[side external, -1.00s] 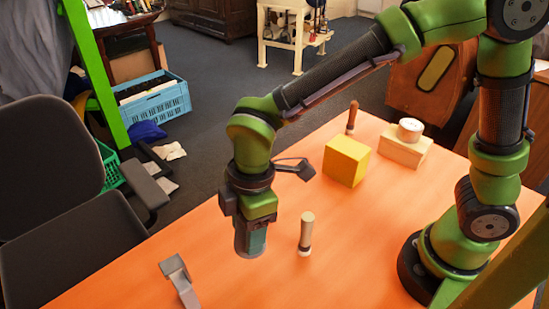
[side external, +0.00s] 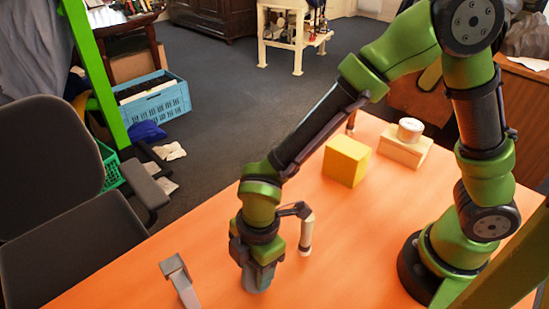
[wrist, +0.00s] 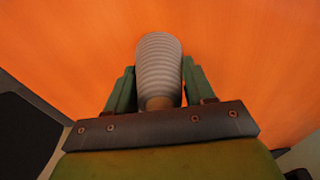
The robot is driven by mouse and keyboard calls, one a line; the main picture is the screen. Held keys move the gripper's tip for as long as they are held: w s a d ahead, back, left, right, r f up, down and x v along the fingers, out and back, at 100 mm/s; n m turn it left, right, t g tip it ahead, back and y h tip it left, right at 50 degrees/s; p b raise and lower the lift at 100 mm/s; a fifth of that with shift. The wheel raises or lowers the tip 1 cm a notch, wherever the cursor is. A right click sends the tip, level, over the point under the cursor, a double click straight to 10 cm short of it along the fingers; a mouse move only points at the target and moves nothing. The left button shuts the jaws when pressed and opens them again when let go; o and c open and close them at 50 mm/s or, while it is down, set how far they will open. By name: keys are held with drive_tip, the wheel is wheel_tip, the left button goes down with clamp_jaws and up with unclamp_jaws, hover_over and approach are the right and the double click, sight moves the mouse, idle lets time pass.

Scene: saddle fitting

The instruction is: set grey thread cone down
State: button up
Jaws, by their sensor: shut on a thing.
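The grey thread cone (wrist: 160,65) is ribbed and sits between the two fingers of my gripper (wrist: 160,88) in the wrist view. My gripper (side external: 258,272) is shut on it, low over the orange table (side external: 350,235) in the side view. There the cone (side external: 257,283) is mostly hidden by the fingers, and only its lower part shows. It looks upright, with its lower end at or very near the table top; I cannot tell if it touches.
A grey bracket-like piece (side external: 180,281) lies to the left. A yellow block (side external: 346,162) and a wooden block with a white roll (side external: 404,150) stand farther back. The table's right-middle is clear.

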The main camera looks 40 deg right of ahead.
drive_tip(key=shift+f, duration=0.1)
drive_tip(key=o, duration=1.1)
drive_tip(key=r, duration=0.4)
drive_tip(key=d+r, duration=0.1)
drive_tip(key=r, duration=0.7)
drive_tip(key=shift+d, duration=0.25)
drive_tip(key=s+d+r+m+t, duration=0.1)
drive_tip(key=d+r+m+t, duration=0.2)
drive_tip(key=d+m, duration=0.7)
drive_tip(key=s+d+r+m+t, duration=0.1)
drive_tip(key=d+r+m+t, duration=0.3)
drive_tip(key=d+m, duration=0.7)
wheel_tip(320, 180, up, 2)
drive_tip(key=shift+s+d+r+y, duration=0.15)
drive_tip(key=shift+s+d+y, duration=0.15)
drive_tip(key=shift+d, duration=0.45)
drive_tip(key=shift+w, duration=0.1)
